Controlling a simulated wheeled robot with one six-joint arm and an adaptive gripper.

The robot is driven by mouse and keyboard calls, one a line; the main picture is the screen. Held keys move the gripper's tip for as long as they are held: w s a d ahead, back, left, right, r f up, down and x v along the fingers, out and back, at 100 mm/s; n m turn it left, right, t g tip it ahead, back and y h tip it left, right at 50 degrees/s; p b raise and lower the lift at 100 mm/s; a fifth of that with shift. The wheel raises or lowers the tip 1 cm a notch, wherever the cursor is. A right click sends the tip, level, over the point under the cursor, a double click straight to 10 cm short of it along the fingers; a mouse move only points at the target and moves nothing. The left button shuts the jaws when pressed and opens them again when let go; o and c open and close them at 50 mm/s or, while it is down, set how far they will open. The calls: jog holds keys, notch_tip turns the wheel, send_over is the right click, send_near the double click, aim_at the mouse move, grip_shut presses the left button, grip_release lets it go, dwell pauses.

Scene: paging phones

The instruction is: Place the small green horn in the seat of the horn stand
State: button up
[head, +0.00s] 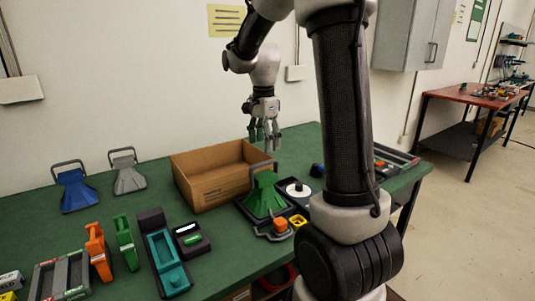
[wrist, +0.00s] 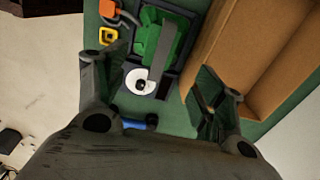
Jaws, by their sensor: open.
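The small green horn (head: 265,198), flared with a grey loop handle, stands within a dark square frame, apparently the horn stand (head: 246,214), right of the cardboard box. In the wrist view the green horn (wrist: 152,38) lies inside the dark frame (wrist: 186,30), its grey handle pointing toward a white disc. I cannot tell whether it is fully seated. My gripper (head: 265,138) is open and empty, raised above and behind the horn, apart from it. In the wrist view its two fingers (wrist: 165,95) are spread wide with nothing between them.
An open cardboard box (head: 210,192) stands left of the horn. A white disc (head: 298,190) is at its right. Blue (head: 75,190) and grey (head: 129,180) handled horns stand at the back left. Handsets and a teal tray (head: 168,262) crowd the front of the green table.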

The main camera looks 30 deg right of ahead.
jog(key=s+a+r+n+t, duration=0.2)
jog(key=s+r+n, duration=0.1)
jog(key=s+n, duration=0.5)
jog(key=s+a+r+n+t, duration=0.2)
jog(key=s+n, duration=0.7)
jog(key=s, duration=0.6)
jog(key=shift+s+a+r, duration=0.3)
jog(key=shift+a+r, duration=0.15)
jog(key=shift+a, duration=0.1)
